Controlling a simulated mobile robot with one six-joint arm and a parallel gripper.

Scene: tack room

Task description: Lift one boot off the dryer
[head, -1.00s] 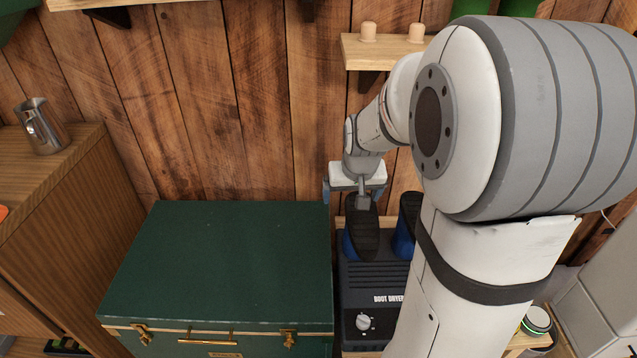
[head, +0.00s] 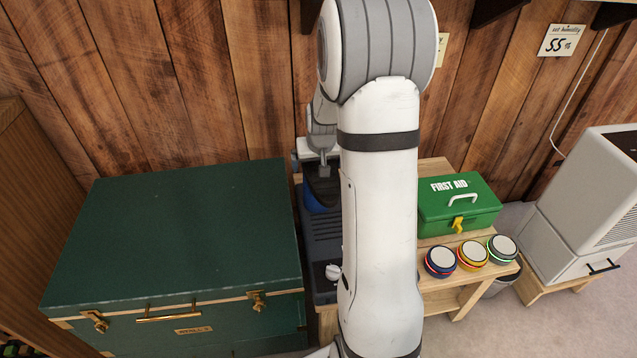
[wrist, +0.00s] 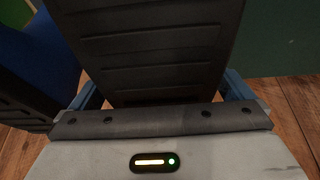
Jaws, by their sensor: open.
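The dark boot dryer (head: 318,238) stands on a wooden bench, partly hidden behind my arm. A blue boot (head: 316,205) with a black sole is upside down on it. My gripper (head: 316,172) is at this boot's upturned sole, and my arm hides part of the contact area. In the wrist view my open gripper (wrist: 162,95) has its two blue fingers on either side of the ridged black sole (wrist: 150,50), and I cannot tell whether they touch it. A second blue boot (wrist: 28,62) shows at the left of the wrist view; my arm hides it in the head view.
A large green trunk (head: 185,235) stands close at the left of the dryer. The plank wall (head: 225,90) rises close behind. A grey dehumidifier (head: 590,200) stands far right.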

